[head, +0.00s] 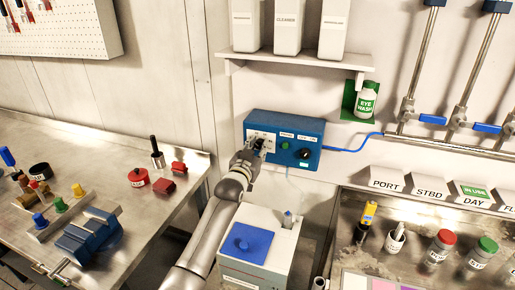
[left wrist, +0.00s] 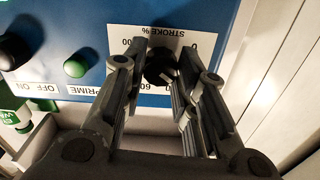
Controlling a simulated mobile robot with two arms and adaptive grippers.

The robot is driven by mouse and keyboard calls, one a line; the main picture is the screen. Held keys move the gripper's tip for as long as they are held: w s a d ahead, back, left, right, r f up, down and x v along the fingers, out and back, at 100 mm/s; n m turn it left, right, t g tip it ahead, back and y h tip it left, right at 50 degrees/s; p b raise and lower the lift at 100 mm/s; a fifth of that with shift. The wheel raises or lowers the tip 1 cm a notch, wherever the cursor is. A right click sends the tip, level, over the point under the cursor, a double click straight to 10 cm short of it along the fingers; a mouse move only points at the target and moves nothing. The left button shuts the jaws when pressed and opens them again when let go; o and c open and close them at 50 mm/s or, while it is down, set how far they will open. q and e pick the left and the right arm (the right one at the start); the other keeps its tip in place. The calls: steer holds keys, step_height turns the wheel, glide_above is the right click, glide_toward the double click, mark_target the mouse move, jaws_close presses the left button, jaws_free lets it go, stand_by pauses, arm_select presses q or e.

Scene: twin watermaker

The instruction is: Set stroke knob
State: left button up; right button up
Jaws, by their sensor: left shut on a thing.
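The blue control box (head: 312,130) is fixed to the wall below the shelf. My left gripper (head: 257,146) reaches up to the scale plate at the box's left end. In the left wrist view, the black stroke knob (left wrist: 158,69) sits between the two fingers of my left gripper (left wrist: 163,60), which is shut on it. The white STROKE % plate (left wrist: 168,34) appears upside down around the knob. The fingers cover part of the scale, so the knob's exact setting cannot be read. My right gripper is not in view.
The box also carries a green PRIME button (head: 285,146) and a black OFF/ON knob (head: 304,154). A white cabinet with a blue lid (head: 245,243) stands below. A shelf with white bottles (head: 289,27) hangs above. A workbench (head: 105,150) is at left.

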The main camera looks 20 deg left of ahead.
arm_select(q)
steer(key=shift+f+n, duration=0.1)
steer(key=shift+n, duration=1.6)
steer(key=o, duration=0.9)
steer(key=shift+o, duration=0.7)
steer(key=s, duration=1.2)
steer(key=shift+a, duration=0.25)
